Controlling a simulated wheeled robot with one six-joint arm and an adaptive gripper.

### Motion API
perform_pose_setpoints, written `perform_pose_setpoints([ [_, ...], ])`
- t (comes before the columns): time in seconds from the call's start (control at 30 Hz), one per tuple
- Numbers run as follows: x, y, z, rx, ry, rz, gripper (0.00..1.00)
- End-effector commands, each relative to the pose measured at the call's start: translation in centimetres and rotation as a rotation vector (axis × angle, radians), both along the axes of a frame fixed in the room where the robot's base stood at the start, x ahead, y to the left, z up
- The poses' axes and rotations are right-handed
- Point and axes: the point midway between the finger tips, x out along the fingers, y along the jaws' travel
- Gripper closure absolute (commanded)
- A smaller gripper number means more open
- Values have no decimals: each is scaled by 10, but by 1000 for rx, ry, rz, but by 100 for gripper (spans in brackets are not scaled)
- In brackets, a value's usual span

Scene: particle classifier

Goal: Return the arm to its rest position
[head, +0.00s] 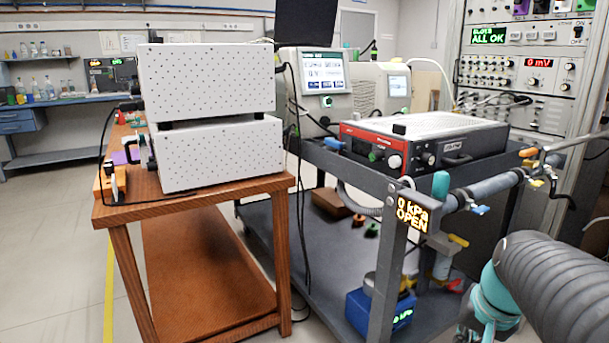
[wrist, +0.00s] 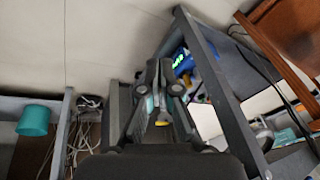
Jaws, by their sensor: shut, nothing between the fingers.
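My arm shows at the lower right of the head view, with a ribbed grey sleeve and a teal joint. My gripper (wrist: 160,80) is in the middle of the wrist view, its dark fingers shut and empty. It hangs in the air beside the dark metal cart frame, touching nothing that I can make out. In the head view the gripper cannot be made out clearly.
A dark metal cart (head: 397,270) carries a red-fronted instrument (head: 380,143); a pipe and valves jut from its right side near my arm. A blue box with a green display (head: 367,312) sits low on it. A wooden table (head: 190,190) holds two white boxes. Floor at left is clear.

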Motion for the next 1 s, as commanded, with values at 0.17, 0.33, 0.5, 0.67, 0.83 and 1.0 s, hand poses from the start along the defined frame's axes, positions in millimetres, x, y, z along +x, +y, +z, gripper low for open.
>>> perform_pose_setpoints([
  [0.17, -43, 47, -10, -138, -17, 203, 100],
  [0.33, -72, 84, -11, -201, -73, 363, 100],
  [0.5, -80, 111, 6, -215, -158, 460, 100],
  [0.67, -80, 117, 8, -214, -168, 493, 100],
  [0.83, -80, 118, 8, -213, -168, 494, 100],
  [1.0, -80, 118, 8, -213, -168, 494, 100],
])
